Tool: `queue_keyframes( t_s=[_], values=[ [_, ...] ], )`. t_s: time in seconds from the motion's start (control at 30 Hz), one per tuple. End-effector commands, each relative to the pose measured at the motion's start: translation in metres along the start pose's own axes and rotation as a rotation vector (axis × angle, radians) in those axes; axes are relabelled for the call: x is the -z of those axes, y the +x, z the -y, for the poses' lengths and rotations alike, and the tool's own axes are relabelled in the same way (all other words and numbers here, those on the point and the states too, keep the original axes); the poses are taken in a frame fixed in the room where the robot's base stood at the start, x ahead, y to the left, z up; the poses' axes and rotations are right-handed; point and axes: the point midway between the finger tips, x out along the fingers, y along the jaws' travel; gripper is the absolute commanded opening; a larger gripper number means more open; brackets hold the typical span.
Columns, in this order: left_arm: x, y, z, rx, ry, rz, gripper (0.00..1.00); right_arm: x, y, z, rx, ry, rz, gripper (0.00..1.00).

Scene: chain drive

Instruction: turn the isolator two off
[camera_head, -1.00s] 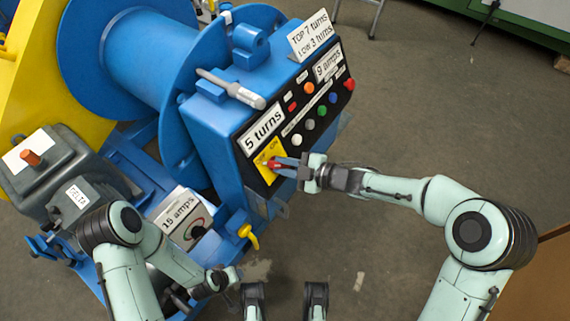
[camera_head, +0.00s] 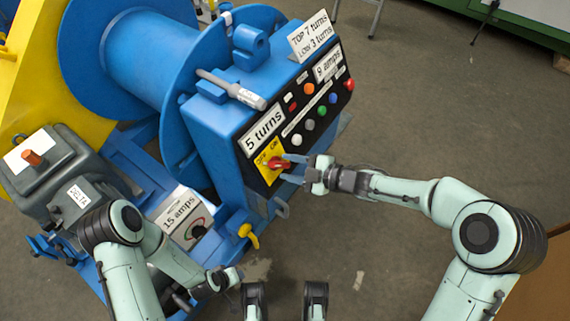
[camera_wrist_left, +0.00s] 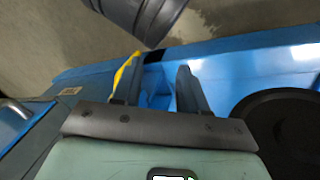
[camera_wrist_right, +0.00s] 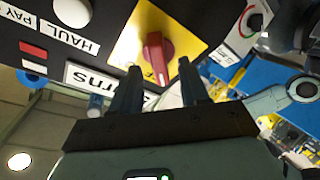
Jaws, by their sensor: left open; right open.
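A red rotary knob (camera_head: 280,163) sits on a yellow plate (camera_head: 265,170) marked OFF and ON, low on the black control panel. I read no "isolator two" label. My right gripper (camera_head: 296,169) is open just right of the knob. In the right wrist view the knob (camera_wrist_right: 155,58) stands upright in the picture, beyond and between the open fingertips (camera_wrist_right: 158,72), with nothing held. My left gripper (camera_head: 228,278) is low by the blue base. The left wrist view shows its fingers (camera_wrist_left: 158,76) apart and empty.
The panel carries several coloured buttons (camera_head: 310,124) above the knob and a "5 turns" card (camera_head: 262,130). A "15 amps" box (camera_head: 182,215) with a round dial stands below left. A yellow hook (camera_head: 249,235) hangs near my left gripper. The floor (camera_head: 430,110) at right is clear.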

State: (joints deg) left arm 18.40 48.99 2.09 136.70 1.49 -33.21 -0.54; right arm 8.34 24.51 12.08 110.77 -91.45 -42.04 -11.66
Motion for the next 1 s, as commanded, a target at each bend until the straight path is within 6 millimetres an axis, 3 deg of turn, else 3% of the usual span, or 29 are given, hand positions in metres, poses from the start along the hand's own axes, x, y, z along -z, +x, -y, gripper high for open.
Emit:
queue_keyframes(
  t_s=[0.3, 0.5, 1.0],
  values=[
    [-0.028, -0.025, -0.008, -0.006, 0.008, 0.086, 0.43, 0.002, -0.074, -0.002, -0.002, -0.001, 0.005, 0.45],
    [-0.04, -0.033, -0.011, -0.008, 0.01, 0.122, 0.43, 0.001, -0.103, -0.001, 0.0, 0.0, 0.003, 0.45],
    [-0.043, -0.035, -0.011, -0.008, 0.011, 0.132, 0.43, 0.001, -0.112, 0.0, 0.002, -0.001, 0.0, 0.45]
  ],
)
